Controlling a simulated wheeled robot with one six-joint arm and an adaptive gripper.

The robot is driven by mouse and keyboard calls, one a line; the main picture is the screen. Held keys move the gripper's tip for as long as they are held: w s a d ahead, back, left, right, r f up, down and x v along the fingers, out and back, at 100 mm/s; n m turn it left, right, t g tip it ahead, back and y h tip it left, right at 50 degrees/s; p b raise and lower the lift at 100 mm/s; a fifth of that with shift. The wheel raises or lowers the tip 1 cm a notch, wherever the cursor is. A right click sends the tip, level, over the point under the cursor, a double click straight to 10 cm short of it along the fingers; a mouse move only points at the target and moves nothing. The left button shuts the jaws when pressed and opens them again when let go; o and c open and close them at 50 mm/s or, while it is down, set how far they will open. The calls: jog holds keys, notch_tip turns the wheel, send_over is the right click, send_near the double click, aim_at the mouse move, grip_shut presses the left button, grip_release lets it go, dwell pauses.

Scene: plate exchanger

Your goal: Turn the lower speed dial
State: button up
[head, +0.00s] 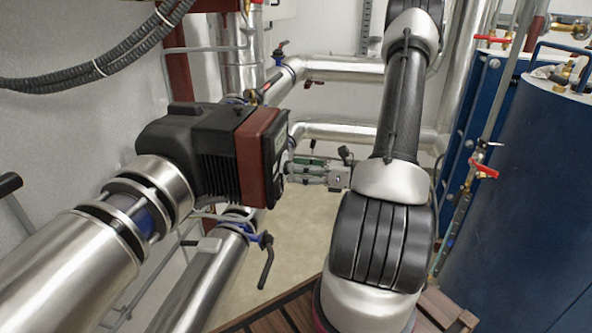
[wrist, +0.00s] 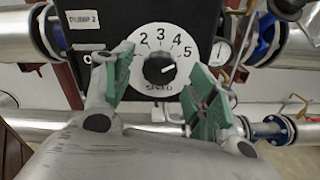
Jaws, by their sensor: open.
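A white speed dial (wrist: 148,50) with numbers and a round black knob (wrist: 158,69) faces me on a dark housing in the wrist view. The knob's white mark points right, towards the 5. Only one dial shows, so I cannot tell from these frames whether it is the lower one. My gripper (wrist: 162,65) is open, its green-padded fingers standing left and right of the knob, with nothing between them. Contact with the dial cannot be told. In the head view, my gripper (head: 300,171) is beside the red and black pump unit (head: 225,150); the dial is hidden there.
A small label plate (wrist: 82,19) is above left of the dial. Silver pipes (head: 75,260) run around the pump unit. A valve with a dark handle (head: 266,262) hangs below it. A blue tank (head: 520,190) stands at right. Bare floor (head: 300,235) shows below my gripper.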

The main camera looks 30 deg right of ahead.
jog(key=shift+w+a, duration=0.35)
jog(key=c, duration=1)
jog(key=shift+c, duration=0.2)
jog(key=shift+n, duration=0.3)
jog(key=n, duration=1.1)
